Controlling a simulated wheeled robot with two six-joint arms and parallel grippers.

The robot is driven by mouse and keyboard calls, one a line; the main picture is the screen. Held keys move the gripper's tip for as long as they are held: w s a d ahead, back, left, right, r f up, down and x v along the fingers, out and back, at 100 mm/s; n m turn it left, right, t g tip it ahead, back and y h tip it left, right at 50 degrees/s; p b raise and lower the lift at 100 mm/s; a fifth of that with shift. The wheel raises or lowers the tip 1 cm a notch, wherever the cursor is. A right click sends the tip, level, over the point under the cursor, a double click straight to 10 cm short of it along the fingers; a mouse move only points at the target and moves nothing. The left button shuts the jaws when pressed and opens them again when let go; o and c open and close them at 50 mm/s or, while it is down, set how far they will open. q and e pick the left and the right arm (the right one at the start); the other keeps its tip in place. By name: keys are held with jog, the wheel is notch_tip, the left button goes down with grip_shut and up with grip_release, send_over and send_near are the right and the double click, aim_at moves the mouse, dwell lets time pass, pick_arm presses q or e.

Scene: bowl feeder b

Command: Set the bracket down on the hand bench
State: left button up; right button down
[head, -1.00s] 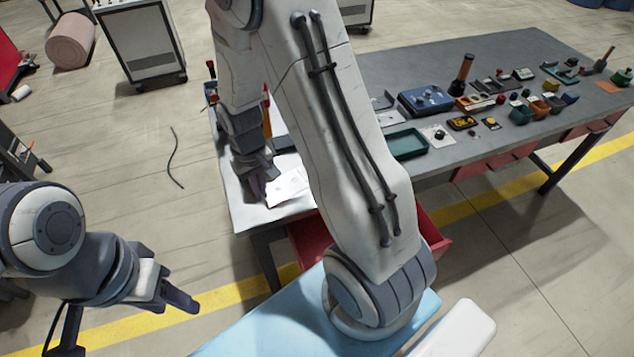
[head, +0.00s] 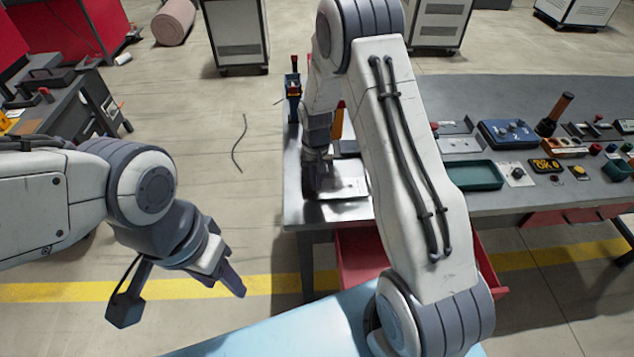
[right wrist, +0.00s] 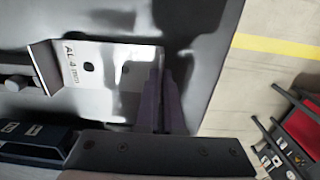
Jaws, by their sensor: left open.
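The bracket (right wrist: 105,70) is a pale metal plate with a dark hole, a bent edge and the marking "AL 4 mm". In the head view the bracket (head: 343,188) is at the left end of the grey hand bench (head: 300,212). My right gripper (head: 311,182) points down at its left side. In the right wrist view the fingers of my right gripper (right wrist: 162,98) are close together at the plate's edge and look shut on it. I cannot tell whether the bracket touches the bench top. My left gripper (head: 232,284) is open and empty, away from the bench.
A green tray (head: 473,175), a blue box (head: 507,133) and several small parts stand on the bench to the right. A red drawer (head: 360,262) is open below. My right arm hides part of the bench top.

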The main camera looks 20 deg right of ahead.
jog(key=shift+f, duration=0.55)
jog(key=shift+f, duration=0.1)
jog(key=c, duration=1.1)
grip_release()
jog(key=shift+o, duration=0.2)
